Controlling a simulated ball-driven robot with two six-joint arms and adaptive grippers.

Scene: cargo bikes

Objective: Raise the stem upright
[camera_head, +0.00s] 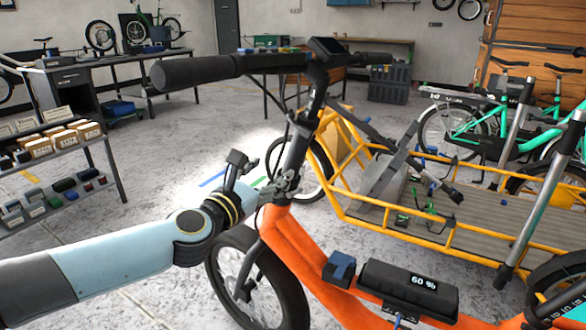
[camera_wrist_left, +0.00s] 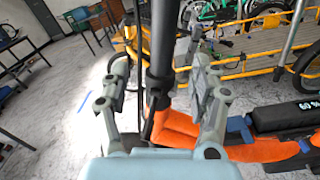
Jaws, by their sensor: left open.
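The stem (camera_head: 301,130) is a dark post rising from the front of the orange bike frame (camera_head: 290,235). It leans a little to the right at its top and carries the handlebar (camera_head: 250,66) with black grips and a small display. My left gripper (camera_head: 281,186) is at the lower part of the stem, just above the orange frame. In the left wrist view the open fingers of the left gripper (camera_wrist_left: 160,85) stand on either side of the stem (camera_wrist_left: 163,45), with gaps visible. My right gripper is not in view.
A battery box (camera_head: 410,285) reading 60 % sits on the orange frame. A yellow cargo bike (camera_head: 455,240) stands close behind on the right, with green bikes (camera_head: 470,130) beyond. A shelf with boxes (camera_head: 60,140) is at the left. Floor between shelf and bike is clear.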

